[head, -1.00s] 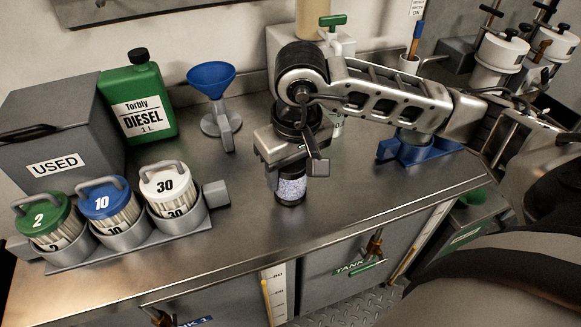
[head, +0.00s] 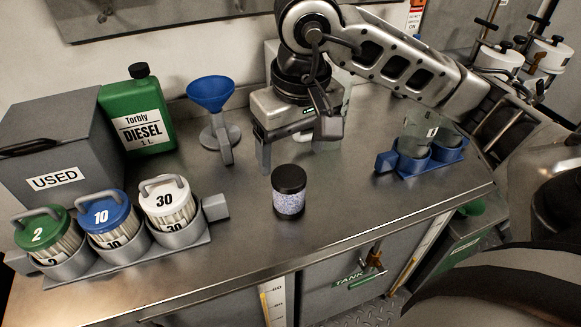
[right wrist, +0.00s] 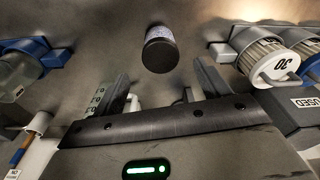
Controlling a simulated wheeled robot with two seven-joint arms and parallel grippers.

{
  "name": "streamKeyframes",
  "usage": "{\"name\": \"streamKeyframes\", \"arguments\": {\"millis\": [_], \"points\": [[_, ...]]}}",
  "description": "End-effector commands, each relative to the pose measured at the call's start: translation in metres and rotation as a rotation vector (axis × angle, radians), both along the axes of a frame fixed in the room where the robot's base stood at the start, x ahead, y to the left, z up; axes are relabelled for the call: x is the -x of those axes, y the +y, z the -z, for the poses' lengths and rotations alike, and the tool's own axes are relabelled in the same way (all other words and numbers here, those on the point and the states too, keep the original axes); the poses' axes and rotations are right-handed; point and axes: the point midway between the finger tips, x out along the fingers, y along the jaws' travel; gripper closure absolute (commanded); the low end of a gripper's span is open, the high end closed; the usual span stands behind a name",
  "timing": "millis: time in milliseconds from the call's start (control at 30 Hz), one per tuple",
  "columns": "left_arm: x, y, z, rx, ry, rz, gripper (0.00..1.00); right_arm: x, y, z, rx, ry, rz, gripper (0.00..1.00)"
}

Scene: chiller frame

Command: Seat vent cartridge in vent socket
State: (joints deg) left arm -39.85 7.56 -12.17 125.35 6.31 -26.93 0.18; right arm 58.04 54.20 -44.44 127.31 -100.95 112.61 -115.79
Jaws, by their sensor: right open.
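The vent cartridge appears to be the small clear jar (head: 289,201) with a black cap and pale speckled filling. It stands upright on the steel counter, apart from my gripper. It also shows in the right wrist view (right wrist: 161,50), just beyond the fingers. My right gripper (head: 293,148) is open and empty, above and behind the jar; its fingers also show in the right wrist view (right wrist: 158,86). I cannot identify the vent socket for sure. My left gripper is not in view.
A rack of numbered filters (head: 140,248) and a grey USED box (head: 55,135) stand left. Behind are a green diesel can (head: 140,112) and a blue funnel (head: 211,92). A blue holder (head: 388,161) with a clear cup is at right. The counter around the jar is clear.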

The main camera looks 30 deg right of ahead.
Motion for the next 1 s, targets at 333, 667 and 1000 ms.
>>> {"name": "streamKeyframes", "arguments": {"millis": [333,667,1000], "points": [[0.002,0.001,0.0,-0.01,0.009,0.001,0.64,0.003,0.0,-0.034,-0.01,0.004,0.083,0.21],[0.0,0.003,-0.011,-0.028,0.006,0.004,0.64,-0.002,-0.002,-0.048,-0.103,0.038,1.022,0.21],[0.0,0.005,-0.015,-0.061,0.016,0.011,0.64,-0.007,-0.005,-0.063,-0.162,0.049,2.157,0.21]]}}
